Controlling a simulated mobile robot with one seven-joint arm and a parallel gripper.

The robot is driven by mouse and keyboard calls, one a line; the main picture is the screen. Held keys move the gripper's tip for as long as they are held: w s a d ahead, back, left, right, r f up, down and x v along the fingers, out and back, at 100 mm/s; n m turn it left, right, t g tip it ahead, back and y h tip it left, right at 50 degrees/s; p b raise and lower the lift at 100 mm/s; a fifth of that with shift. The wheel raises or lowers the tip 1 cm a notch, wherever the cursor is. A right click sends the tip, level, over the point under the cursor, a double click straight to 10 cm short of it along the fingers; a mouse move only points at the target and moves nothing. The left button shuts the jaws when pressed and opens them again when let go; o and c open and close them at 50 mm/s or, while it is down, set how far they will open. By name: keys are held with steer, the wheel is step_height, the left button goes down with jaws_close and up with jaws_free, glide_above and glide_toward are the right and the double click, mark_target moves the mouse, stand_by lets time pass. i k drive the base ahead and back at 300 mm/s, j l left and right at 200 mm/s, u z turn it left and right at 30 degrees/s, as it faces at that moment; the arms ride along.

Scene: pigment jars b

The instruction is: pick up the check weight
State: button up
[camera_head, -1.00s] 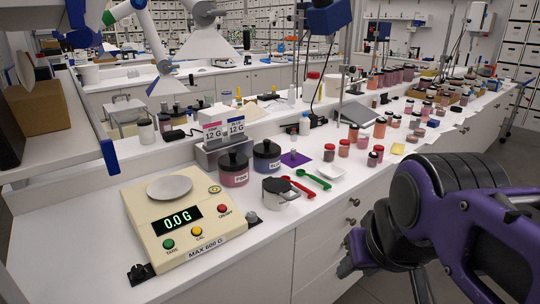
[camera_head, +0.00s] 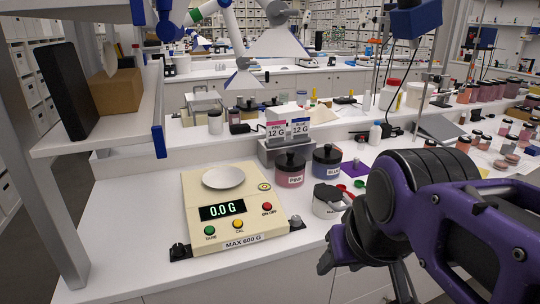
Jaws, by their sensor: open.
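I cannot make out the check weight for certain. A small grey metal piece (camera_head: 295,221) stands at the right front corner of the cream scale (camera_head: 262,228), and a dark knobbed piece (camera_head: 180,251) is at its left front corner. Either may be part of the scale. The scale reads 0.0 G and its round pan (camera_head: 223,178) is empty. My gripper (camera_head: 340,254) is at the lower right, in front of the bench and right of the scale. It is open, touches nothing that I can see, and is partly hidden by my purple arm.
A pink-labelled jar (camera_head: 290,170) and a blue-labelled jar (camera_head: 326,161) stand behind the scale's right side. A white pot (camera_head: 328,205) with a dark top stands right of the scale. A shelf (camera_head: 110,133) overhangs the left. The bench left of the scale is clear.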

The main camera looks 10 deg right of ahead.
mark_target(356, 161)
steer(key=i+l+u, duration=0.2)
steer(key=l, duration=0.2)
steer(key=l+u, duration=0.15)
steer(key=l, duration=0.25)
steer(key=i+l, duration=0.1)
steer(key=l, duration=0.35)
steer(key=i+l+u, duration=0.15)
steer(key=l, duration=0.25)
